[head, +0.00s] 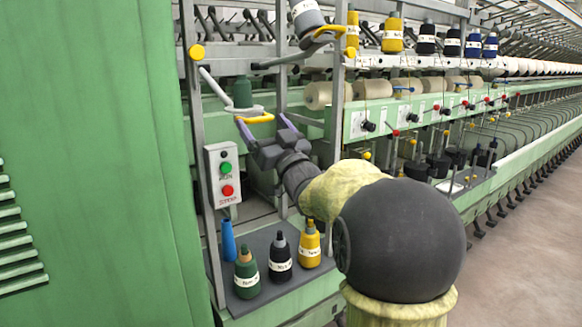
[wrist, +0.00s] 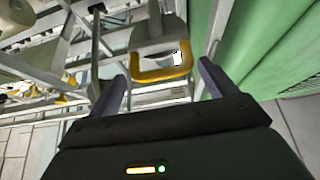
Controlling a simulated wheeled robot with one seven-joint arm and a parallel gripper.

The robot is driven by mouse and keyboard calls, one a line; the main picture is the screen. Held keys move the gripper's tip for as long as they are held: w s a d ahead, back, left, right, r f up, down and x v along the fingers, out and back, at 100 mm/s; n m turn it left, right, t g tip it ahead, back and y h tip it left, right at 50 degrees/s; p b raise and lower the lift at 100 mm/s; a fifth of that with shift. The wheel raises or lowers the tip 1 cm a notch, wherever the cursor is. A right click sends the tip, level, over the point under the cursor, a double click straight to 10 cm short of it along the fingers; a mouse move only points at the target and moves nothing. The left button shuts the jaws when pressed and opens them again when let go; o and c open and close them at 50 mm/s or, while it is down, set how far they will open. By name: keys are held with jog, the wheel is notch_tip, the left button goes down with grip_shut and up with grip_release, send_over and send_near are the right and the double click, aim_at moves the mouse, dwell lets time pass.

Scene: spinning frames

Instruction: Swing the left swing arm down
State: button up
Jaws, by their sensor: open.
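The left swing arm (head: 215,86) is a grey bar that slopes down to the right from a yellow knob (head: 196,52) on the frame's left post. Its lower end carries a dark green bobbin (head: 242,92) and a yellow loop handle (head: 254,118). My gripper (head: 262,119) is open, right at this handle. In the wrist view, the yellow handle (wrist: 163,75) lies between my two fingertips (wrist: 161,68), with a gap on each side. I cannot tell how deep it sits between them.
A control box (head: 223,175) hangs on the left post. Bobbins, one green (head: 246,275), stand on the grey shelf (head: 222,291) below.

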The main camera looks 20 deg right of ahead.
jog(key=b+v, duration=0.2)
jog(key=v, duration=1.1)
jog(key=shift+s+f, duration=0.15)
